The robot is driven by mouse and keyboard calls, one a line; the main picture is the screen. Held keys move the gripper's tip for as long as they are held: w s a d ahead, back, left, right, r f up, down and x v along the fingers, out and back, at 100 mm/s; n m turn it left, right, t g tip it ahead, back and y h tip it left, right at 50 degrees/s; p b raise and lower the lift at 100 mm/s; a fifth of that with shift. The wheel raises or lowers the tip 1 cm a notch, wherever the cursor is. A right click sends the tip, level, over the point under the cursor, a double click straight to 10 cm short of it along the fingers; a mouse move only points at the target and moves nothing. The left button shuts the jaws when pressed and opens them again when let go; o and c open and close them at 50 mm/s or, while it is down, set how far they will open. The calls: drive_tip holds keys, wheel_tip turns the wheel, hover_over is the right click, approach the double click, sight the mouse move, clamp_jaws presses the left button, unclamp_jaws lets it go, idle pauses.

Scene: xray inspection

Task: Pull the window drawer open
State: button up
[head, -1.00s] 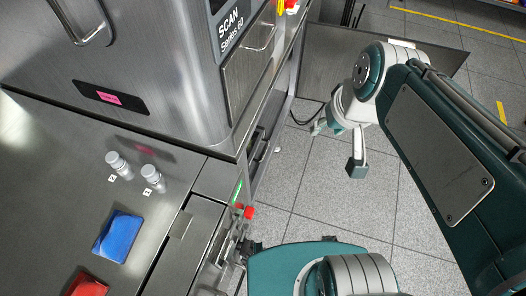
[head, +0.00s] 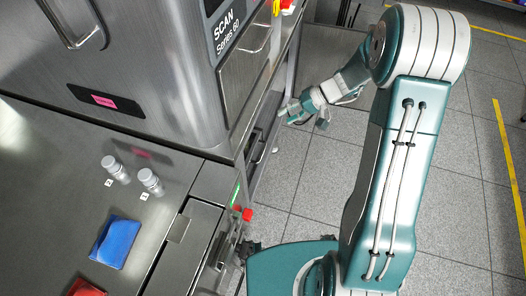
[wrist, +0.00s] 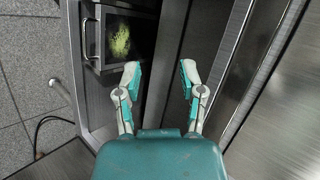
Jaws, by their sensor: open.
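The window drawer (wrist: 122,38) is at the upper left in the wrist view, a metal-framed front with a dark pane. A yellow-green shape shows behind the pane. A bar handle (wrist: 86,38) stands on its left side. My gripper (wrist: 160,72) is open and empty. Its two fingers point toward the machine, just right of and below the drawer front, apart from the handle. In the head view my gripper (head: 303,112) is beside the machine's right side, near a dark recessed front (head: 258,140). That front is seen at a steep angle, so its details are unclear.
The scanner cabinet (head: 140,60) fills the upper left. Two grey vials, a blue packet (head: 118,242) and a red packet lie on the steel counter (head: 50,180). Red buttons (head: 241,213) stick out at the counter's edge. The tiled floor at right is free.

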drive_tip(key=w+d+f+m+t+y, duration=0.1)
drive_tip(key=w+f+y, duration=0.1)
drive_tip(key=f, duration=0.6)
drive_tip(key=w+d+f+m+t+y, duration=0.1)
drive_tip(key=w+f+t, duration=0.1)
drive_tip(key=f, duration=0.5)
drive_tip(key=m+t+y, duration=0.1)
drive_tip(key=m+t, duration=0.2)
approach(263, 151)
drive_tip(key=x, duration=1)
drive_tip(key=shift+s+f, duration=0.1)
drive_tip(key=shift+f, duration=0.3)
drive_tip(key=shift+c, duration=0.3)
clamp_jaws()
